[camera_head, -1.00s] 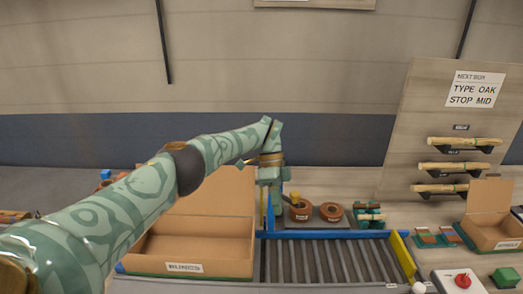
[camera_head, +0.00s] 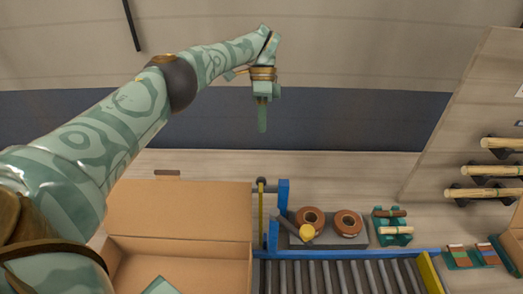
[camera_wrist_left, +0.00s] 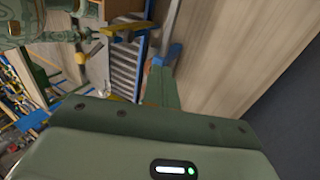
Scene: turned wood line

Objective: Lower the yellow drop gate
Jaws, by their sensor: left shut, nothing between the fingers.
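A thin upright yellow strip (camera_head: 261,215), which looks like the drop gate seen edge-on, stands beside a blue post (camera_head: 284,203) at the left end of the roller conveyor. A short lever with a yellow knob (camera_head: 306,232) slants down to the right from the blue post. My left gripper (camera_head: 262,118) is shut and empty, pointing down, well above the post and apart from it. In the left wrist view its green finger (camera_wrist_left: 161,88) shows with the blue frame (camera_wrist_left: 168,53) beyond it.
The roller conveyor (camera_head: 335,277) has a yellow plate (camera_head: 430,273) at its right end. Two brown rings (camera_head: 348,222) sit on a grey plate behind it, beside a green rack (camera_head: 390,227). An open cardboard box (camera_head: 180,215) stands left. The air around the gripper is clear.

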